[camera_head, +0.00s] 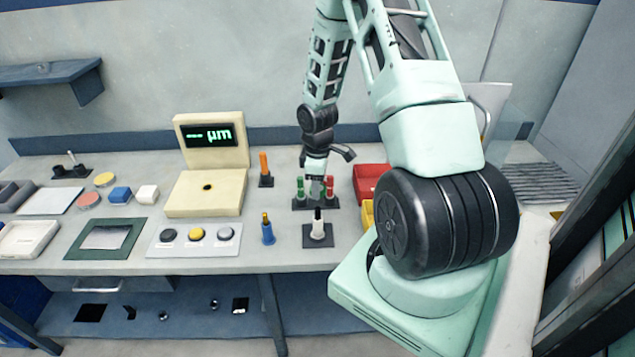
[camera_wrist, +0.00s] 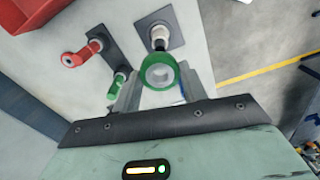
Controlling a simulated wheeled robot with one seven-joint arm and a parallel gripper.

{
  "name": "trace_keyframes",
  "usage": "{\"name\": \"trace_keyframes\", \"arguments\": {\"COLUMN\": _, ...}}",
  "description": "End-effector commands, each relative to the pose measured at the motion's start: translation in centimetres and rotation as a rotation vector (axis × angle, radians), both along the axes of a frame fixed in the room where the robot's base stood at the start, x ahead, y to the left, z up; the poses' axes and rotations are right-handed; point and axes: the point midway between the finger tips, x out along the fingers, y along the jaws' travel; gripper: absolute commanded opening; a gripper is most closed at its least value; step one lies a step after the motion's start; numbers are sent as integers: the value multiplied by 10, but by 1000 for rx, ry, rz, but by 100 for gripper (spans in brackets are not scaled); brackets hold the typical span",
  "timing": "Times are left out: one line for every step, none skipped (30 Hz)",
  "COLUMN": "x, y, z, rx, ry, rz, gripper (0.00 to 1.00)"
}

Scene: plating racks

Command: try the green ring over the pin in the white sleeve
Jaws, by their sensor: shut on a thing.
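The green ring (camera_wrist: 146,73) is held between the two fingers of my gripper (camera_wrist: 160,78), seen nearly face-on in the wrist view, with a pale inner band. The pin in the white sleeve (camera_wrist: 160,43) stands on a dark square plate just beyond the ring; the ring and pin look apart, though the ring's edge overlaps the pin's view. In the head view the white-sleeved pin (camera_head: 317,224) stands upright near the table's front edge. My gripper (camera_head: 315,180) is above and behind it, near the rack; the ring is not clear there.
A dark rack (camera_head: 302,203) with green and red handled pieces stands close behind the pin. A blue post (camera_head: 267,232) is left of it and an orange post (camera_head: 265,168) behind. Red (camera_head: 368,180) and yellow bins lie to the right. A cream gauge box (camera_head: 205,192) stands left.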

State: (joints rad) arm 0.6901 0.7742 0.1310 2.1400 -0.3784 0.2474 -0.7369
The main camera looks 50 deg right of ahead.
Motion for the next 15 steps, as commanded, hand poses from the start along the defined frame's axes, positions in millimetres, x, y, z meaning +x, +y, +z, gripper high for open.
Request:
{"name": "trace_keyframes", "arguments": {"x": 0, "y": 0, "z": -9, "rx": 1, "ry": 0, "rz": 0, "gripper": 24}}
{"name": "trace_keyframes", "arguments": {"x": 0, "y": 0, "z": -12, "rx": 1, "ry": 0, "rz": 1, "gripper": 24}}
{"name": "trace_keyframes", "arguments": {"x": 0, "y": 0, "z": -16, "rx": 0, "ry": 1, "rz": 1, "gripper": 24}}
{"name": "trace_keyframes", "arguments": {"x": 0, "y": 0, "z": -19, "rx": 0, "ry": 1, "rz": 1, "gripper": 24}}
{"name": "trace_keyframes", "arguments": {"x": 0, "y": 0, "z": -22, "rx": 0, "ry": 1, "rz": 1, "gripper": 24}}
{"name": "trace_keyframes", "arguments": {"x": 0, "y": 0, "z": -25, "rx": 0, "ry": 1, "rz": 1, "gripper": 24}}
{"name": "trace_keyframes", "arguments": {"x": 0, "y": 0, "z": -28, "rx": 0, "ry": 1, "rz": 1, "gripper": 24}}
{"name": "trace_keyframes", "arguments": {"x": 0, "y": 0, "z": -31, "rx": 0, "ry": 1, "rz": 1, "gripper": 24}}
{"name": "trace_keyframes", "arguments": {"x": 0, "y": 0, "z": -35, "rx": 0, "ry": 1, "rz": 1, "gripper": 24}}
{"name": "trace_keyframes", "arguments": {"x": 0, "y": 0, "z": -38, "rx": 0, "ry": 1, "rz": 0, "gripper": 24}}
{"name": "trace_keyframes", "arguments": {"x": 0, "y": 0, "z": -40, "rx": 0, "ry": 1, "rz": 0, "gripper": 24}}
{"name": "trace_keyframes", "arguments": {"x": 0, "y": 0, "z": -43, "rx": 0, "ry": 1, "rz": 0, "gripper": 24}}
{"name": "trace_keyframes", "arguments": {"x": 0, "y": 0, "z": -46, "rx": 1, "ry": 0, "rz": 0, "gripper": 24}}
{"name": "trace_keyframes", "arguments": {"x": 0, "y": 0, "z": -48, "rx": 1, "ry": 0, "rz": 0, "gripper": 24}}
{"name": "trace_keyframes", "arguments": {"x": 0, "y": 0, "z": -50, "rx": 1, "ry": 0, "rz": 0, "gripper": 24}}
